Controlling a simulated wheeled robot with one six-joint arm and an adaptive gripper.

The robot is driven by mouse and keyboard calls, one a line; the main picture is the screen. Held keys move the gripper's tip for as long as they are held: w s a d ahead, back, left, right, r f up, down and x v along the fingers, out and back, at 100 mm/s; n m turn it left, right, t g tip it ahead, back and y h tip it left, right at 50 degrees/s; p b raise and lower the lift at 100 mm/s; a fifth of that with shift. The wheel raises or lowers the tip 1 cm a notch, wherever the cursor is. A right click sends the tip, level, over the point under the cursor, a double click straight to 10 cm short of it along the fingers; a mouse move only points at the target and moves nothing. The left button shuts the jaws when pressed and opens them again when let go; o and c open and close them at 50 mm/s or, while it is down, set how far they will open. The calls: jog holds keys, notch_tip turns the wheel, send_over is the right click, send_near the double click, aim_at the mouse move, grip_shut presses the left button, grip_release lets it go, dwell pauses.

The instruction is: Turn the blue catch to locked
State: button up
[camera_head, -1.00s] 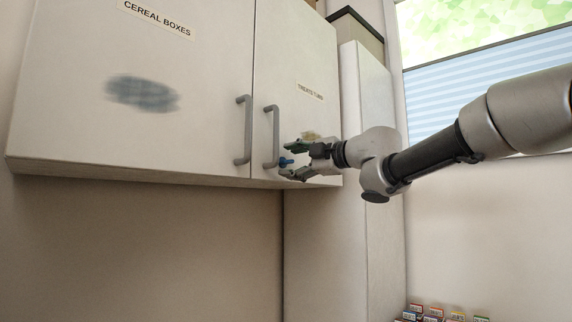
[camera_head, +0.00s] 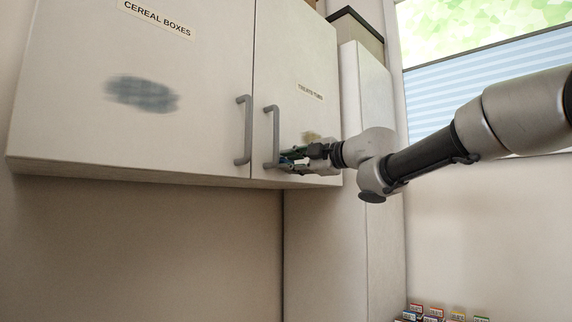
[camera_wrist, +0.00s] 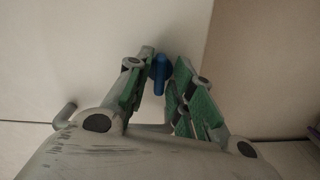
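The blue catch (camera_wrist: 160,72) shows in the wrist view as a small upright blue piece on the pale cabinet door, between my two green-padded fingertips. My gripper (camera_wrist: 164,64) has its fingers drawn in close on both sides of the catch, shut on it. In the head view my gripper (camera_head: 285,160) is at the lower part of the right cabinet door (camera_head: 300,60), just right of that door's grey handle (camera_head: 275,135). The catch is mostly hidden there by my fingers. Its locked or unlocked marking cannot be read.
The left door, labelled cereal boxes (camera_head: 158,18), has its own grey handle (camera_head: 243,130) close by. Both doors look shut. A tall pale panel (camera_head: 370,120) stands right of the cabinet. Small boxes (camera_head: 436,312) are at the bottom right. The space below the cabinet is clear.

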jog(key=o, duration=0.6)
jog(key=shift+c, duration=0.2)
jog(key=v, duration=0.6)
